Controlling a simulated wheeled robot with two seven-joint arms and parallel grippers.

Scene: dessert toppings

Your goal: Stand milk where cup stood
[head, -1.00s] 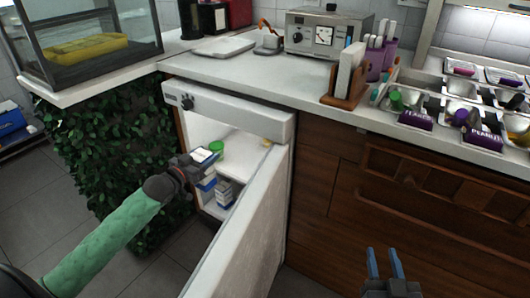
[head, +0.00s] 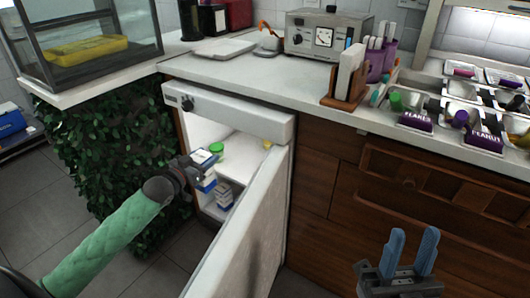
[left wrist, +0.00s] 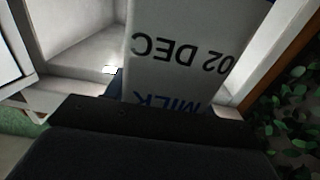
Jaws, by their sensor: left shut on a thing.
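My left gripper (head: 194,166) is shut on a milk carton (head: 206,158) at the opening of the small fridge (head: 232,112). The carton is white with blue. In the left wrist view the milk carton (left wrist: 185,45) fills the upper middle, with "MILK" and "02 DEC" upside down; its lower part is hidden by the gripper. Another white and blue carton (head: 224,194) stands lower in the fridge. A green-topped item (head: 216,148) is on the fridge shelf behind the held carton. I cannot make out a cup for certain. My right gripper (head: 413,242) is open and empty before the drawers.
The fridge door (head: 245,225) stands open on the right of the opening. A small yellow item (head: 267,145) is at the shelf's right. A leafy panel (head: 110,160) flanks the fridge on the left. The counter above (head: 250,75) has free room in the middle.

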